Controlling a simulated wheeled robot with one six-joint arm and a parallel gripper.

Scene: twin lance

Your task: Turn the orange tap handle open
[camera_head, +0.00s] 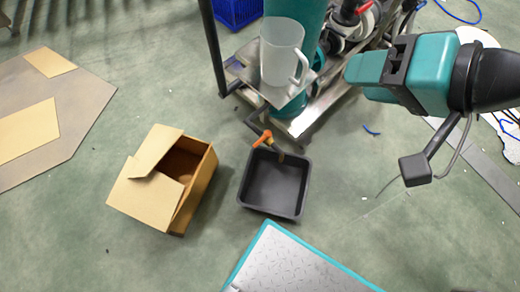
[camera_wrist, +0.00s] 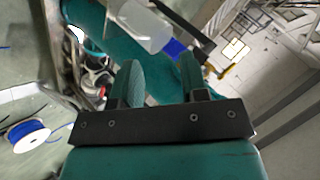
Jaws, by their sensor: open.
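The orange tap handle (camera_head: 263,139) sits on a dark pipe just above the far edge of a black square tray (camera_head: 273,183) in the head view. The handle is small there and I cannot tell its exact angle. My gripper (camera_head: 352,68) is up and to the right of the handle, well apart from it, near the teal column. In the wrist view my gripper (camera_wrist: 158,80) shows two teal fingers spread apart with nothing between them. The tap handle does not show clearly in the wrist view.
A translucent jug (camera_head: 283,52) stands on a metal ledge by the teal column (camera_head: 298,14); it also shows in the wrist view (camera_wrist: 145,25). An open cardboard box (camera_head: 150,190) lies left of the tray. A blue crate (camera_head: 238,12) is at the back. Floor right of the tray is mostly clear.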

